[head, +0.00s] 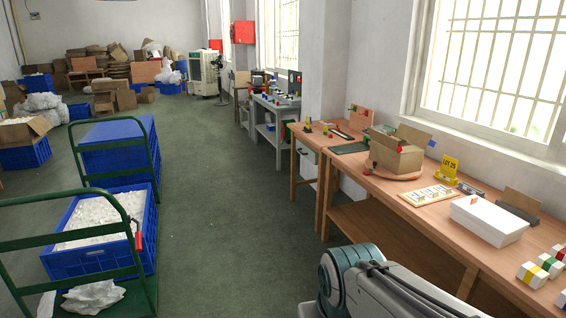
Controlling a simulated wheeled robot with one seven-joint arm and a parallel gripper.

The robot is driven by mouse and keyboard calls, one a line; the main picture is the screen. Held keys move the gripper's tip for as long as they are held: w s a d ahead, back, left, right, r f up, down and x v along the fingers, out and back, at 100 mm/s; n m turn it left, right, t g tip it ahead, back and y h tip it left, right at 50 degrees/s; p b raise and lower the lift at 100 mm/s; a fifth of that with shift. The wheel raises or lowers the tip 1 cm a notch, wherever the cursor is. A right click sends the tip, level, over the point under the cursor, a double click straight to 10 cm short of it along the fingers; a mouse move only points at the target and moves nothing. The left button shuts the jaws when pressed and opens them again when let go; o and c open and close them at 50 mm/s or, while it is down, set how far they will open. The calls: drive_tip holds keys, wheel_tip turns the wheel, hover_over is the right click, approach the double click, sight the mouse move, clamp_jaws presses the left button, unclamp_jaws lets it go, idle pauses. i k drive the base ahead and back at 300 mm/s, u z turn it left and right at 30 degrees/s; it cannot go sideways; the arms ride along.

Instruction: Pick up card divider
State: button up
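Two upright brown pieces of card look like dividers. One card piece (522,201) stands at the right of the workbench (352,188), behind a white box and by a dark tray. Another card piece (360,117) stands farther back, near the wall behind the open cardboard box (396,154). I cannot tell which is the card divider. Part of my arm shows at the bottom centre, in front of the bench. My gripper is not in view.
A closed white box (490,220), a yellow "LOT 25" sign (448,167) and a pale board (431,196) are on the bench. Striped blocks (532,274) sit at the near right. A green-railed cart (142,262) with a blue crate is at left. The green floor between is clear.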

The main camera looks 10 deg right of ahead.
sight(531, 206)
drive_tip(key=z, duration=0.4)
drive_tip(key=i, duration=1.6)
drive_tip(key=z, duration=1.6)
drive_tip(key=i, duration=1.3)
drive_tip(key=z, duration=0.7)
